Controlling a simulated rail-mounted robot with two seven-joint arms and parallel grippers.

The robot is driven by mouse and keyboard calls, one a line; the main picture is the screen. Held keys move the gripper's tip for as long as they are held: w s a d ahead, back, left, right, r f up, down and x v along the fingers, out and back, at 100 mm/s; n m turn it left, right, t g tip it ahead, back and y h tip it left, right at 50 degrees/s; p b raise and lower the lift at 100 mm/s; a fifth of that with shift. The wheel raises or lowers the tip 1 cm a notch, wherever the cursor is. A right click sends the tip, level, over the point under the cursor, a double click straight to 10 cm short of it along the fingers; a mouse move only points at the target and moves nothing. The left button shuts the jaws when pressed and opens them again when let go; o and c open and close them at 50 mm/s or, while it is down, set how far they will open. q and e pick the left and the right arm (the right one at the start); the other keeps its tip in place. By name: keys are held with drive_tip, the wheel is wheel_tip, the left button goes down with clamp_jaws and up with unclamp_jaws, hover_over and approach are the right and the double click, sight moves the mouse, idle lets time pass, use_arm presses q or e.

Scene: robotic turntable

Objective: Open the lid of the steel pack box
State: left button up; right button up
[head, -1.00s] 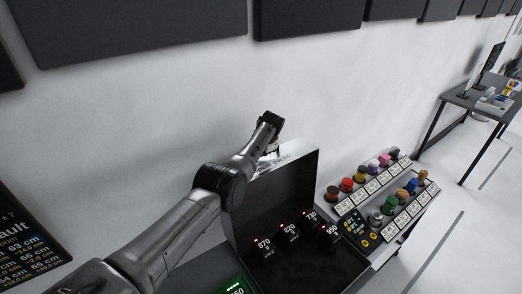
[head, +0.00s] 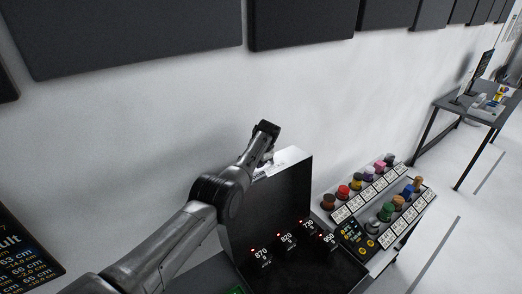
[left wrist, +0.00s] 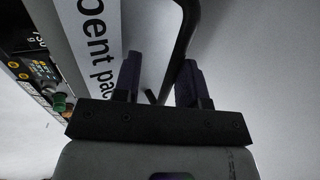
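The steel pack box (head: 345,266) stands at the lower middle of the head view. Its lid (head: 280,205) is raised and stands nearly upright, with its dark inner face showing. My left gripper (left wrist: 160,62) is at the outer side of the lid, near its top edge, and is partly hidden in the head view. In the left wrist view its two fingers are apart. A dark curved bar (left wrist: 183,38) runs down to the gap between them; I cannot tell whether they touch it. The lid's lettered white strip (left wrist: 91,40) is beside the left finger. My right gripper is not in view.
Right of the box is a sloped rack (head: 385,205) with several coloured knob-like pieces. A dark table (head: 462,104) stands farther back at the right. A white wall is behind the box, with dark panels (head: 300,22) above. Floor is clear at the far right.

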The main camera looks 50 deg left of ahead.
use_arm(q)
drive_tip(key=shift+p+v, duration=0.4)
drive_tip(key=shift+v, duration=0.65)
drive_tip(key=b+v, duration=0.2)
drive_tip(key=v, duration=0.9)
drive_tip(key=shift+d+r, duration=0.1)
